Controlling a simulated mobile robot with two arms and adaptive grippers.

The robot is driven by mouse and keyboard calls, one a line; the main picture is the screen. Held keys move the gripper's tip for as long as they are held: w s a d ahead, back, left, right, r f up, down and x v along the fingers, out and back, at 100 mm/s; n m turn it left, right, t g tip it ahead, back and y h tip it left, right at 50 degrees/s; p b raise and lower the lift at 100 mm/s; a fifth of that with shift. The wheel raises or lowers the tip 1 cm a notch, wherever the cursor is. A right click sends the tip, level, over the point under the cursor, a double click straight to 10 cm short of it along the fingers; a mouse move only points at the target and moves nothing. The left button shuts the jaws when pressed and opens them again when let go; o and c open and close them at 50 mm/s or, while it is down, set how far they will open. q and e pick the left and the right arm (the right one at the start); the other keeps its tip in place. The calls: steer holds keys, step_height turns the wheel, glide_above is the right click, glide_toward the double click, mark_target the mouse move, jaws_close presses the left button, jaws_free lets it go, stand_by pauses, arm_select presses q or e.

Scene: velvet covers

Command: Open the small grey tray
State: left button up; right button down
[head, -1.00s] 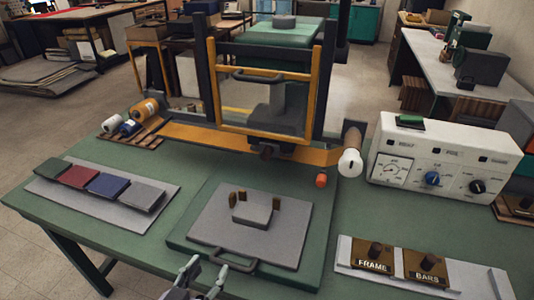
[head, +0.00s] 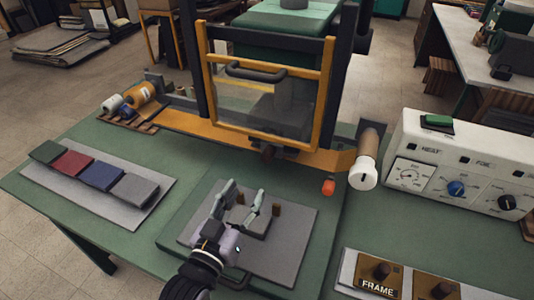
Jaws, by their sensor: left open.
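A flat grey tray (head: 296,235) lies on a green base plate (head: 318,270) at the table's front middle. My right gripper is out of view.
A yellow-framed press with a clear guard (head: 265,105) stands behind the tray. Coloured swatches (head: 97,177) lie on a board at left. A white control box (head: 465,165) and FRAME block (head: 378,276) are at right. An orange knob (head: 328,187) is nearby.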

arm_select(q)
glide_toward(265, 160)
steer(key=w, duration=0.2)
steer(key=x, duration=0.2)
steer(key=p+x, duration=0.1)
steer(key=x, duration=0.4)
steer(key=shift+w+d+r, duration=0.1)
steer(key=shift+w+d, duration=0.15)
steer(key=shift+d, duration=0.25)
steer(key=shift+w+d, duration=0.2)
steer(key=shift+w, duration=0.3)
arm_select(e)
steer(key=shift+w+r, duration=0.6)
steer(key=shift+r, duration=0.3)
arm_select(q)
steer(key=shift+c, duration=0.4)
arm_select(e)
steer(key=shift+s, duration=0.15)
arm_select(q)
steer(key=c, duration=0.8)
jaws_close()
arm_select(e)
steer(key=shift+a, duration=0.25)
